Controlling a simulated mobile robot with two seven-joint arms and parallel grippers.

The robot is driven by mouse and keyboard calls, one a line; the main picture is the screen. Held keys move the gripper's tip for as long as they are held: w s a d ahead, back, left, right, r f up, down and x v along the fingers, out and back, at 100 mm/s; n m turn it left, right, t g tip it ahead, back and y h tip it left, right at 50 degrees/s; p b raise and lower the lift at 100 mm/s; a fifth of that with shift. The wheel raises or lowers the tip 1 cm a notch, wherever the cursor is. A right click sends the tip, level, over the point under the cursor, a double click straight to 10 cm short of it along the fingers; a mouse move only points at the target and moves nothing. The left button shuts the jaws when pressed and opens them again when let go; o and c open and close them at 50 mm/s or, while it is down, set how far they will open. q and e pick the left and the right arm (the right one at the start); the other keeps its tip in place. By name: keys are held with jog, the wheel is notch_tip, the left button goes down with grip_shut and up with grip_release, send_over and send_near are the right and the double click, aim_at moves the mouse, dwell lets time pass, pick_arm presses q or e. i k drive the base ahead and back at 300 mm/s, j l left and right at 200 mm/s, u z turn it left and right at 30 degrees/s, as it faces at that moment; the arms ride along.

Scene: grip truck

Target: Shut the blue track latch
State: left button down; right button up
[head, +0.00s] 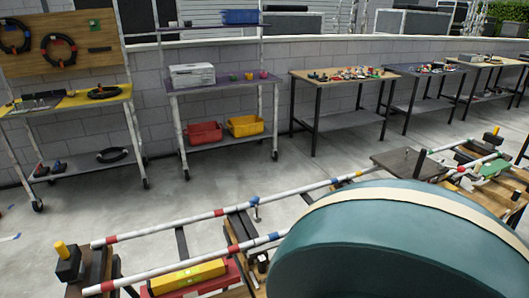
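A track of two white rails (170,227) with red and blue bands runs from the lower left toward the right. A blue fitting (254,201) with a small post hanging under it sits on the far rail near the middle; it may be the blue track latch, but it is too small to tell whether it is open or shut. Another blue band (273,236) is on the near rail, beside a large teal rounded body (385,245) that hides the track behind it. Neither of my grippers is in view.
A yellow level (188,277) lies by the near rail. A yellow-topped black block (67,261) stands at the track's left end. A dark plate (407,165) and green piece (489,169) are at the right. Shelves and tables line the wall; grey floor between is clear.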

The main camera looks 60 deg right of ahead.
aim_at(255, 199)
jog(key=k+l+z, duration=0.15)
jog(key=z, duration=2.75)
